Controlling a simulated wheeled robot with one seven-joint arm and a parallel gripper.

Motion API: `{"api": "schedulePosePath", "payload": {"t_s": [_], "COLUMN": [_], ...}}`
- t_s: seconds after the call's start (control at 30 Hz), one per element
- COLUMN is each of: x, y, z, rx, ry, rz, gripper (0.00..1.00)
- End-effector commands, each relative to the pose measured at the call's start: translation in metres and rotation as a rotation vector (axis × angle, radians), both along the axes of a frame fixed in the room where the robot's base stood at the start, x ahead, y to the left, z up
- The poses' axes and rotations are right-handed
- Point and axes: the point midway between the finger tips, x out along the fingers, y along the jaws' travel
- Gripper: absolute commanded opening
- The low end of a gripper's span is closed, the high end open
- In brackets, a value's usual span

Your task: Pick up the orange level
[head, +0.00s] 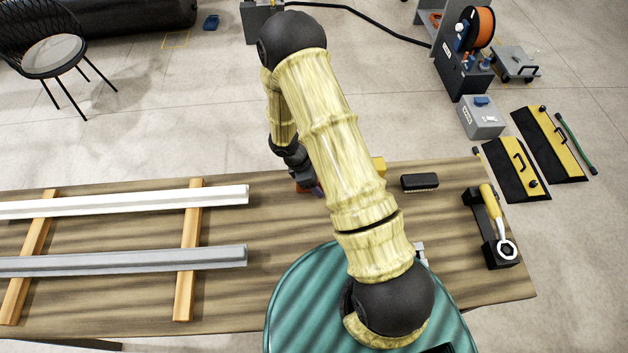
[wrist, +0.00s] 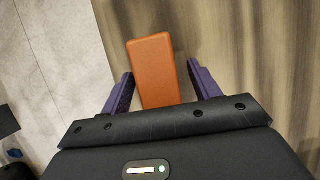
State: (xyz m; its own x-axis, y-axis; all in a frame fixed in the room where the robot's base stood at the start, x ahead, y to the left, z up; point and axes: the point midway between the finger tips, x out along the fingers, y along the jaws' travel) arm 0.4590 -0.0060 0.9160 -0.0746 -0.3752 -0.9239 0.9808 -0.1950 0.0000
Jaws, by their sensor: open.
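The orange level (wrist: 154,70) lies on the wooden table in the wrist view, a plain orange block with rounded corners. Its near end sits between the two purple fingers of my gripper (wrist: 161,92), with a gap visible on each side. My gripper is open and holds nothing. In the head view, my gripper (head: 309,188) is low over the far side of the table, mostly hidden behind my arm. Only a small orange patch shows beside it there, so most of the level is hidden in that view.
On the table (head: 445,270), a black brush-like block (head: 419,182) and a black holder (head: 487,225) with a yellow-handled tool (head: 490,204) are at right. White (head: 120,202) and grey (head: 120,261) rails rest on wooden strips at left. A yellow thing (head: 378,166) shows beside my arm.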

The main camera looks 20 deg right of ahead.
Motion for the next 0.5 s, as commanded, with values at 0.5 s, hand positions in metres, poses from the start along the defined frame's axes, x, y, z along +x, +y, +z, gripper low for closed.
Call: {"api": "schedulePosePath", "payload": {"t_s": [0.5], "x": [0.0], "y": [-0.0001], "z": [-0.0039], "rx": [0.0], "ry": [0.0], "rz": [0.0], "gripper": [0.44]}}
